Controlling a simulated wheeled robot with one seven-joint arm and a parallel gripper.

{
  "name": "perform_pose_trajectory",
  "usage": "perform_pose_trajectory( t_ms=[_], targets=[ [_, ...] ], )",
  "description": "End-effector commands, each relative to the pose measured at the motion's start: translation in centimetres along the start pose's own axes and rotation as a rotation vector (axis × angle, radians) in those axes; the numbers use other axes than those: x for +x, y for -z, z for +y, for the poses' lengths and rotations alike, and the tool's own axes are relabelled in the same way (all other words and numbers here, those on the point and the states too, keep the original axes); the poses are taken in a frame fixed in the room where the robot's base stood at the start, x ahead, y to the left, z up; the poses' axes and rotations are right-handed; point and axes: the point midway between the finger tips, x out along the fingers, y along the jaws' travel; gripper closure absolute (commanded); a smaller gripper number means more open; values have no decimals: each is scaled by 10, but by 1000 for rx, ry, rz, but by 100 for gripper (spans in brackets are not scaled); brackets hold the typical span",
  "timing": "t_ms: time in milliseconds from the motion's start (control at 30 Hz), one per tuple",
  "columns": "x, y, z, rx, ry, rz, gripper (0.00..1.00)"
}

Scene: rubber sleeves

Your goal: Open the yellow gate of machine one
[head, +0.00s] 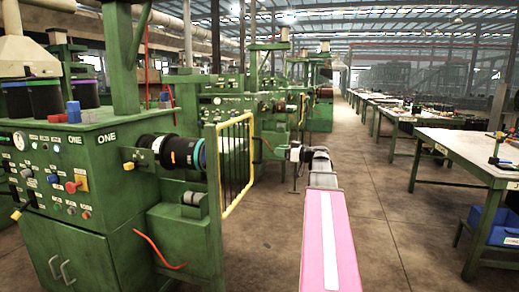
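Machine one (95,160) is the green machine at the left, with "ONE" on its top edge and front. Its yellow gate (224,208) is a yellow-edged frame with dark upright bars, beside a green post, reaching back along the aisle side. I cannot tell from this view whether it is latched.
Black and blue-banded rollers (178,152) stick out of machine one behind the gate. More green machines (270,105) stand beyond. Green-legged tables (480,160) line the right, with a blue bin (490,225) under the nearest. The aisle floor (385,225) between is clear.

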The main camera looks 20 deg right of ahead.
Motion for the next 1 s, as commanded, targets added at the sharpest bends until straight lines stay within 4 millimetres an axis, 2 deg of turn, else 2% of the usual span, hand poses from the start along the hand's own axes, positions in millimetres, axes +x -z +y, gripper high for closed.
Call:
perform_pose_trajectory(
  t_ms=[400,533,733,1000],
  targets=[
    [70,-1,0,3,4,-2,61],
    [88,-1,0,3,3,-3,61],
    [102,-1,0,3,1,-3,61],
    [104,-2,-1,3,1,-3,61]
  ],
)
